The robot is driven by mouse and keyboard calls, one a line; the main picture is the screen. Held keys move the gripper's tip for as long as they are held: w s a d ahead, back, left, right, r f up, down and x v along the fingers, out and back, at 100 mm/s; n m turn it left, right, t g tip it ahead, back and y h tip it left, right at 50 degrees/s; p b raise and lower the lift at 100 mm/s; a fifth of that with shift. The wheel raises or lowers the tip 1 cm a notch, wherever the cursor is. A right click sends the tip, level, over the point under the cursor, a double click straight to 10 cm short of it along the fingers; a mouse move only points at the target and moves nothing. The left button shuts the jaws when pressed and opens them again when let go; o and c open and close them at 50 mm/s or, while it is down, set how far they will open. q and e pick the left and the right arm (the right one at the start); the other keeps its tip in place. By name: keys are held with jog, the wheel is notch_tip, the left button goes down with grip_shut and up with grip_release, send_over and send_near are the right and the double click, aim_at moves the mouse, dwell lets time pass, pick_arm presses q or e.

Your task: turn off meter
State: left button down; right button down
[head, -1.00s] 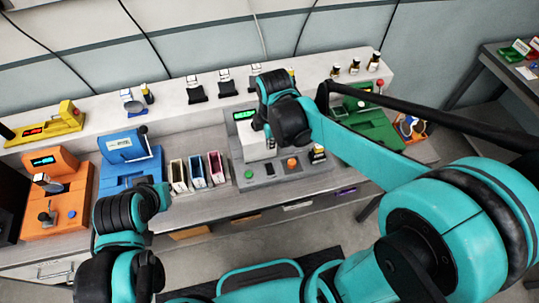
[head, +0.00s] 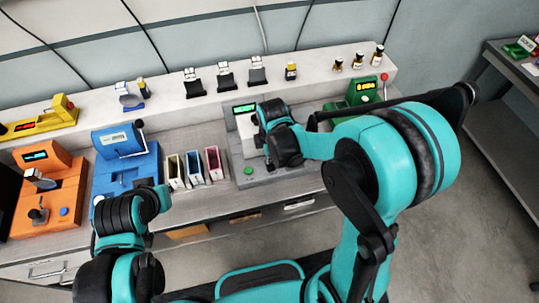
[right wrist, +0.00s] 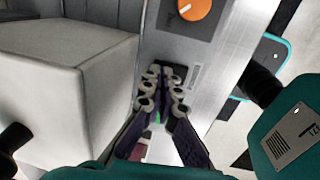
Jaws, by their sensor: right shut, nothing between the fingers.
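The meter is a grey base with a white block (head: 248,130) and a lit green display (head: 244,108) at the bench's middle. A green button (head: 248,171) is on its front left. My right gripper (right wrist: 163,88) is shut and empty, its fingertips over the metal panel by a small black switch-like part (right wrist: 175,73). Whether they touch it I cannot tell. An orange knob (right wrist: 195,8) sits beyond; my arm hides it in the head view. My left gripper (head: 163,196) is near the blue device; its fingers are not clear.
The white block (right wrist: 70,80) stands close left of my right fingers in the wrist view. Three coloured bins (head: 193,168), a blue device (head: 125,165) and an orange device (head: 48,195) stand left. A green device (head: 363,92) with a red-tipped lever is behind my right arm.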

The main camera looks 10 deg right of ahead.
jog(key=shift+w+f+b, duration=0.15)
jog(key=shift+f+b, duration=0.35)
jog(key=shift+b, duration=0.05)
jog(key=shift+r, duration=0.2)
jog(key=shift+s, duration=0.45)
jog(key=shift+s+r+p, duration=0.1)
jog(key=shift+s+p, duration=0.2)
jog(key=shift+s, duration=0.1)
jog(key=shift+w, duration=0.1)
